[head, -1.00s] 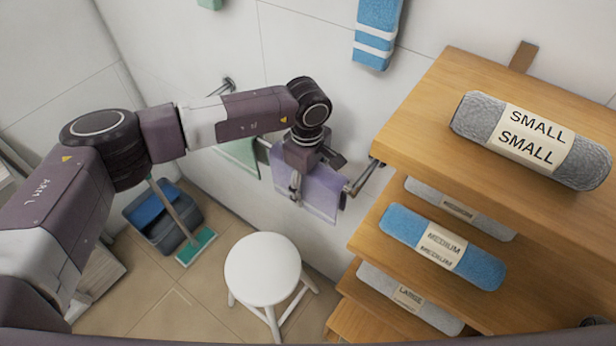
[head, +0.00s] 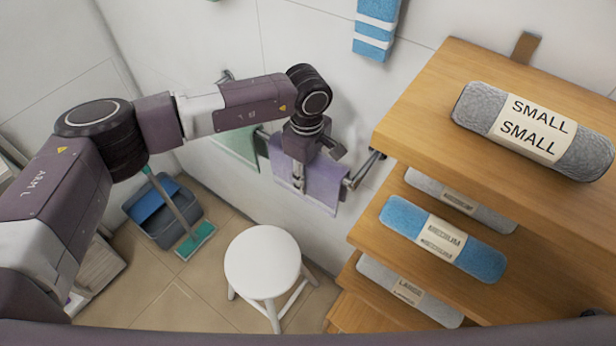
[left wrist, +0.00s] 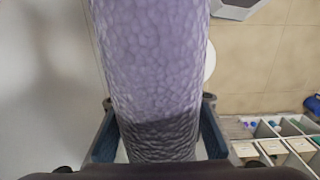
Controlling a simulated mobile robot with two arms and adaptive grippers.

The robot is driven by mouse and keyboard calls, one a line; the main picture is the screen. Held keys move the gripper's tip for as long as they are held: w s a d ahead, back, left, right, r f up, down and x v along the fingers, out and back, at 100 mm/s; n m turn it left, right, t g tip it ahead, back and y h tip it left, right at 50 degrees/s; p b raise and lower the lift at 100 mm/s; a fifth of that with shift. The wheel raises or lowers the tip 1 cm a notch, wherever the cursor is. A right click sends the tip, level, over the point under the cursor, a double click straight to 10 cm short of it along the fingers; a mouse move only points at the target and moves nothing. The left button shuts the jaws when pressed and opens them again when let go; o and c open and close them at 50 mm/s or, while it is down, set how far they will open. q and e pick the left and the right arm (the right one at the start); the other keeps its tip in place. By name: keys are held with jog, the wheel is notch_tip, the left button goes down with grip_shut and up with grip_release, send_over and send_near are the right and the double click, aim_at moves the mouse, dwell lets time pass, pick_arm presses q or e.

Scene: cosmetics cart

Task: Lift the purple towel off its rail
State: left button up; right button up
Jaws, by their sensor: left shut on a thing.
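The purple towel (head: 322,187) hangs at the wall rail (head: 362,169) in the head view, below and beside my left gripper (head: 308,182). In the left wrist view the purple towel (left wrist: 150,70) fills the middle as a broad, dimpled sheet. It runs down between the two fingers of my left gripper (left wrist: 157,102), which is shut on it. The gripper and arm cover part of the towel and rail in the head view, so I cannot tell whether the towel still touches the rail. My right gripper is not in view.
A green towel (head: 236,143) hangs just left of the purple one. A wooden shelf unit (head: 425,112) with rolled towels stands close on the right. A white stool (head: 262,262) stands below, and a blue bucket (head: 158,212) is on the floor at left.

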pick_arm(q)
notch_tip(320, 180, up, 18)
jog(key=b, duration=0.5)
jog(key=shift+f, duration=0.15)
jog(key=shift+r, duration=0.75)
jog(key=shift+s+f+b, duration=0.15)
jog(key=shift+s+b, duration=0.3)
jog(key=s+b, duration=0.4)
jog(key=s, duration=0.5)
